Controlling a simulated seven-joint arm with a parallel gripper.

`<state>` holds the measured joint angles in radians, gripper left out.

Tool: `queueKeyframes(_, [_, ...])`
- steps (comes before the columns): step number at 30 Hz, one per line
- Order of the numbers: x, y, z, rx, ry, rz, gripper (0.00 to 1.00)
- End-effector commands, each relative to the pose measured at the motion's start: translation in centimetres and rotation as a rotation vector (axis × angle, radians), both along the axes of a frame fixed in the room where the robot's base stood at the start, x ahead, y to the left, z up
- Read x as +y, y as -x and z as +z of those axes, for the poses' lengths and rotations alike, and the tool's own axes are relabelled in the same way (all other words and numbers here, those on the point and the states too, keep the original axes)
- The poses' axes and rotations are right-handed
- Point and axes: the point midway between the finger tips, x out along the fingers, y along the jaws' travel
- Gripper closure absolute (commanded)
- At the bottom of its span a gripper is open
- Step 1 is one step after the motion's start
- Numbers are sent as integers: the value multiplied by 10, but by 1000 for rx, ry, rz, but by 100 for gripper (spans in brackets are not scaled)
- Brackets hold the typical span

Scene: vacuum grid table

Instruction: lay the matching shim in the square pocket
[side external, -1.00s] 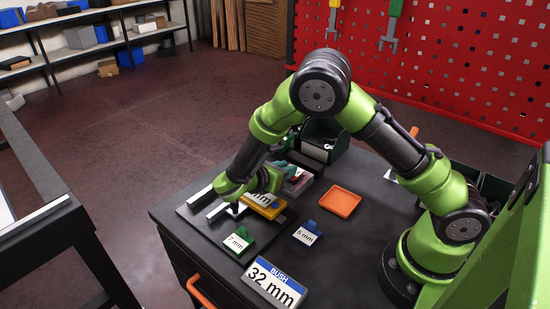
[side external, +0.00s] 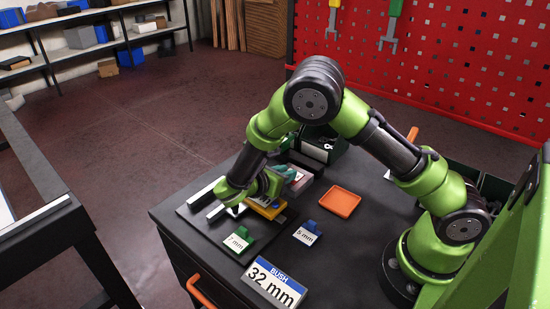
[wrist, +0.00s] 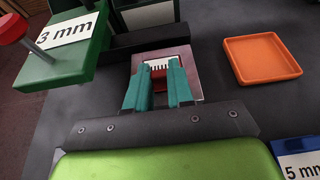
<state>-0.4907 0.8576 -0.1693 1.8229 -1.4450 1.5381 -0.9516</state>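My gripper (wrist: 160,66) points down over the work area, its two teal fingers a little apart. A red piece (wrist: 158,83) shows between them. I cannot tell whether they grip it. I cannot tell whether this is the square pocket. No shim can be made out for certain.
A green 3 mm stand (wrist: 62,45) with a red knob is left in the wrist view. A green 7 mm block (side external: 238,240), blue 5 mm block (side external: 307,233) and "BUSH 32 mm" sign (side external: 274,286) stand in front. An empty orange tray (side external: 340,202) is to the right.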

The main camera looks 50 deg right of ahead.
Motion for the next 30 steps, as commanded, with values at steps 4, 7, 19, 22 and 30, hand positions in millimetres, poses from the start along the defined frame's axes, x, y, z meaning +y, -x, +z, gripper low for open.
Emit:
queueKeyframes(4, [0, 0, 0, -1, 0, 0, 57])
queueKeyframes(7, [0, 0, 0, -1, 0, 0, 48])
queueKeyframes(19, [13, -1, 5, -3, 0, 2, 48])
queueKeyframes(22, [31, -1, 12, -4, -2, 5, 48])
queueKeyframes(30, [93, -1, 37, -5, -1, 4, 48])
